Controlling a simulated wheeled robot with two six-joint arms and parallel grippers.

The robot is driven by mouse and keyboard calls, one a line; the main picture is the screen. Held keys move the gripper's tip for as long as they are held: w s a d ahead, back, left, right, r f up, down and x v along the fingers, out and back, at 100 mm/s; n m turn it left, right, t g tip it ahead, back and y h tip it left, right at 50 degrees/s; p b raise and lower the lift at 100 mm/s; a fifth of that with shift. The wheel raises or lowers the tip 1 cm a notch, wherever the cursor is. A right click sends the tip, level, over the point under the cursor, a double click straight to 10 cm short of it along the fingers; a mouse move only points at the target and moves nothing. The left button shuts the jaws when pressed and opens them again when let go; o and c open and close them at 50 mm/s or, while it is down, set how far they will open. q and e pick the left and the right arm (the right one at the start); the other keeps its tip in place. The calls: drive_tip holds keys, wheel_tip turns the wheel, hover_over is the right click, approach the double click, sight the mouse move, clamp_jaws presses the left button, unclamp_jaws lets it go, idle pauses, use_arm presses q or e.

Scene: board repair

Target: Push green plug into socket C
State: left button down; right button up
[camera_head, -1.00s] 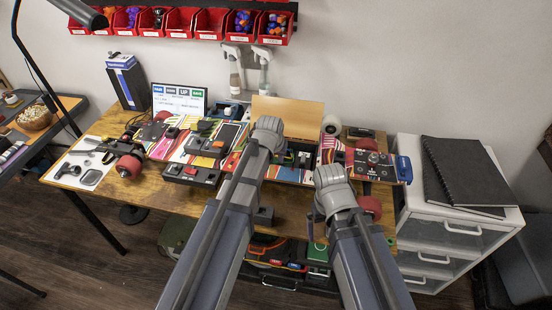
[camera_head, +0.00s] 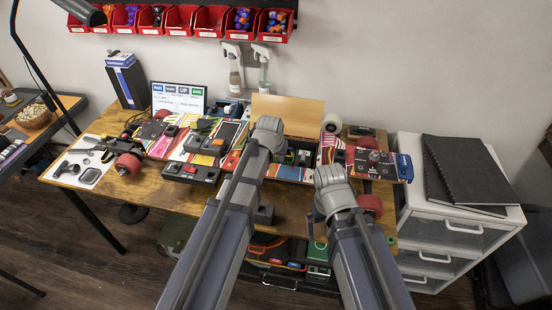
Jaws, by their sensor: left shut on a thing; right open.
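The long skateboard-like board with colourful stripes (camera_head: 228,134) lies across the wooden table and carries several modules. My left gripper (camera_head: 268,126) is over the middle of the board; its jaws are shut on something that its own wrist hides. A small green part (camera_head: 289,157) shows on the board just right of the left wrist; I cannot tell whether it is a plug or a socket. My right gripper (camera_head: 328,176) is open near the right part of the board, its fingertips mostly hidden by its wrist. Socket C's label cannot be read.
A black-and-red module (camera_head: 190,173) lies at the table's front. A labelled screen (camera_head: 180,98) and a blue-white box (camera_head: 126,80) stand behind. White drawers (camera_head: 450,225) with black notebooks (camera_head: 468,172) stand right. A small green round thing (camera_head: 390,240) shows near the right arm.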

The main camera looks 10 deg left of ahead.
use_arm(q)
drive_tip(key=shift+f+b, duration=0.45)
drive_tip(key=shift+f, duration=0.1)
idle(0.8)
drive_tip(key=c, duration=0.6)
unclamp_jaws()
drive_tip(key=shift+o, duration=0.4)
drive_tip(key=shift+o, duration=1.1)
drive_tip(key=shift+r, duration=0.3)
drive_tip(key=shift+r+p, duration=1.1)
drive_tip(key=shift+p, duration=0.25)
drive_tip(key=shift+r, duration=0.2)
